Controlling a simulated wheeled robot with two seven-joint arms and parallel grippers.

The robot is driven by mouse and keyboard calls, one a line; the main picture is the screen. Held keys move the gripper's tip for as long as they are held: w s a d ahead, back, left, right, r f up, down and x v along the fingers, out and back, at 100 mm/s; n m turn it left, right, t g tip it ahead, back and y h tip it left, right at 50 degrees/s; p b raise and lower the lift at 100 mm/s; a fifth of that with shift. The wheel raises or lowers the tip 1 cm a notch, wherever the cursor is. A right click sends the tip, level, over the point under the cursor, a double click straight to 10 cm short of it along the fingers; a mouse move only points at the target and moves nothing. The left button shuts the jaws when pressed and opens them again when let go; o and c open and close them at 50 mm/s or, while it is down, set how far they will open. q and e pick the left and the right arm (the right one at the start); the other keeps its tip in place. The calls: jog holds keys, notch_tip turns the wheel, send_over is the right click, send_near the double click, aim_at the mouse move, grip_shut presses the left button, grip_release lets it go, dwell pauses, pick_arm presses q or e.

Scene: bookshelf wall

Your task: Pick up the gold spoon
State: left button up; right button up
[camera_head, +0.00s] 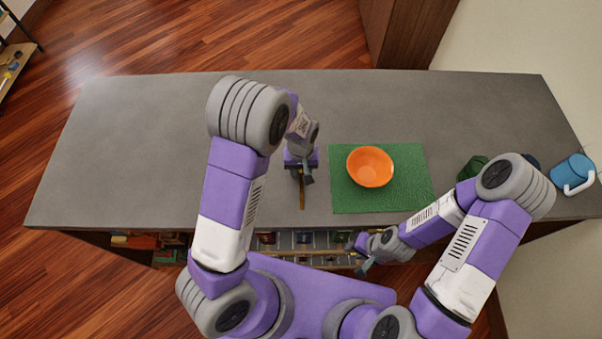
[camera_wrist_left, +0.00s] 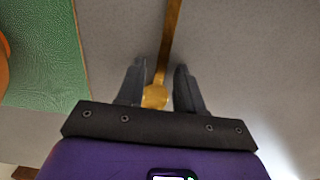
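The gold spoon (camera_head: 302,198) lies on the grey counter, left of the green mat, with part of it hidden under my left gripper. In the left wrist view its handle (camera_wrist_left: 171,40) runs up and away, and its rounded bowl (camera_wrist_left: 155,97) shows between the fingers, close to the gripper body. My left gripper (camera_head: 303,177) is low over the spoon. In the wrist view my left gripper (camera_wrist_left: 161,80) is open, with a finger on each side of the spoon and visible gaps. My right gripper (camera_head: 364,267) is away near the counter's front edge; its fingers are too small to judge.
An orange bowl (camera_head: 370,167) stands on the green mat (camera_head: 345,200), right of my left gripper. A blue mug (camera_head: 573,172) stands at the counter's right end. A dark green object (camera_head: 472,168) is partly hidden by my right arm. The grey counter (camera_head: 140,150) is clear on the left.

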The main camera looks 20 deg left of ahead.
pick_arm(q)
grip_shut()
jog(key=shift+r, duration=0.1)
